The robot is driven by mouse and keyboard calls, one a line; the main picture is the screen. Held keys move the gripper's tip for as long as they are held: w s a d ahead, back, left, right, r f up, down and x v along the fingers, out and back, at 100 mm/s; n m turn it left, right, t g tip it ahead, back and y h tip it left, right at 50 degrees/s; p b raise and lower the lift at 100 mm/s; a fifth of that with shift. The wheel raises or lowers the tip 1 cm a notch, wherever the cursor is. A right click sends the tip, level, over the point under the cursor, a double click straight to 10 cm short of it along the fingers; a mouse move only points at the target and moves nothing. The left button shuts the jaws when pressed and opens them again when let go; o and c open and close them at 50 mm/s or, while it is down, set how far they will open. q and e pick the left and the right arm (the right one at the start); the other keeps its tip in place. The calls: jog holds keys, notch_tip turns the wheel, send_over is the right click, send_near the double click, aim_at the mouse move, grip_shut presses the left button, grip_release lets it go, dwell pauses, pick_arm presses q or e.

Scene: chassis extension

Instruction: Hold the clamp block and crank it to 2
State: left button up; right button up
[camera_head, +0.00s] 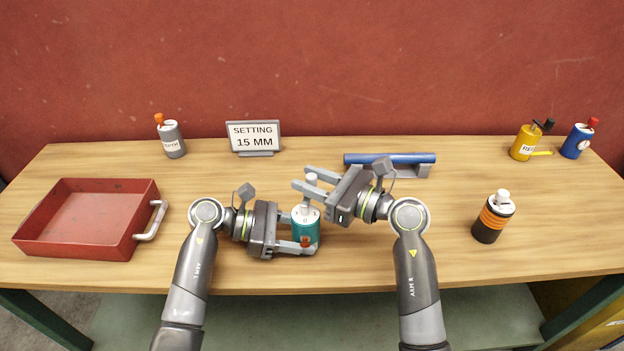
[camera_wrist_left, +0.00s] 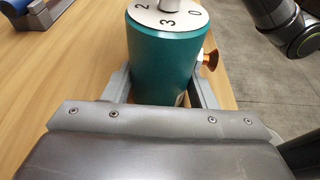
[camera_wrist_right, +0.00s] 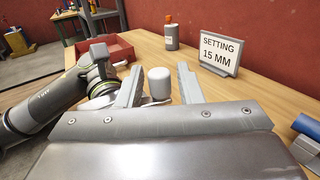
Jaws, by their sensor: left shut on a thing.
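The teal clamp block (camera_head: 306,231) stands upright near the table's front middle. Its white top carries a dial with numbers; 2, 3 and 0 are readable in the left wrist view (camera_wrist_left: 168,15). An orange knob (camera_wrist_left: 208,60) sticks out of its side. My left gripper (camera_head: 308,234) is shut on the teal body, one finger on each side. A pale upright crank knob (camera_wrist_right: 159,83) rises from the top. My right gripper (camera_head: 305,180) is open with its fingers either side of this knob, gaps visible. The dial's pointer cannot be made out.
A sign (camera_head: 254,137) reads "SETTING 15 MM". A red tray (camera_head: 128,240) sits left, a blue bar (camera_head: 390,158) on a grey rest behind my right gripper. A black-orange cylinder (camera_head: 490,222) stands right; a grey cylinder (camera_head: 172,140), yellow one (camera_head: 523,145) and blue one (camera_head: 575,143) stand behind.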

grip_shut()
jog(key=shift+w+a+n+g+y, duration=0.15)
jog(key=shift+n+g+y, duration=0.15)
jog(key=shift+n+g, duration=0.25)
jog(key=shift+s+a+n+g+y, duration=0.1)
jog(key=shift+a+n+g+y, duration=0.2)
jog(key=shift+g, duration=0.5)
jog(key=shift+w+a+n+g+y, duration=0.1)
jog(key=shift+n+g+y, duration=0.2)
jog(key=shift+n+g, duration=0.3)
jog(key=shift+o, duration=1)
grip_release()
jog(key=shift+d, duration=0.1)
jog(key=v, duration=1.2)
